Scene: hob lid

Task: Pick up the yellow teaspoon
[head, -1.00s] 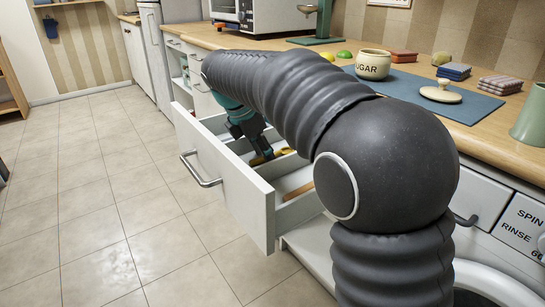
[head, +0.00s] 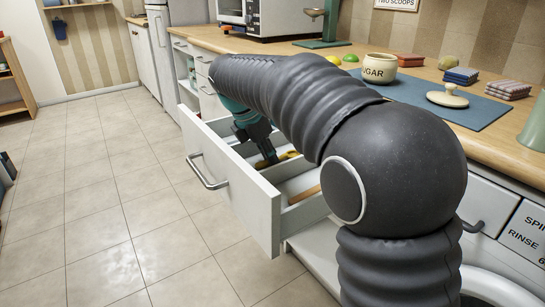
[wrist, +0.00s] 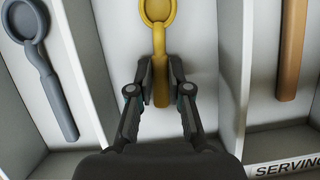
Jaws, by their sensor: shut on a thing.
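The yellow teaspoon (wrist: 158,38) lies in a middle compartment of the open drawer (head: 233,189), its bowl toward the top of the wrist view. My gripper (wrist: 160,88) is shut on its handle, one finger on each side. In the head view my gripper (head: 268,160) reaches down into the drawer, and a bit of yellow (head: 291,154) shows beside it. I cannot tell whether the spoon is clear of the compartment floor.
A grey spoon (wrist: 42,60) lies in the compartment to the left, and a wooden-coloured handle (wrist: 291,50) in the one to the right, labelled "SERVING". Dividers stand on both sides. The worktop holds a sugar pot (head: 379,69) and a lid (head: 447,96).

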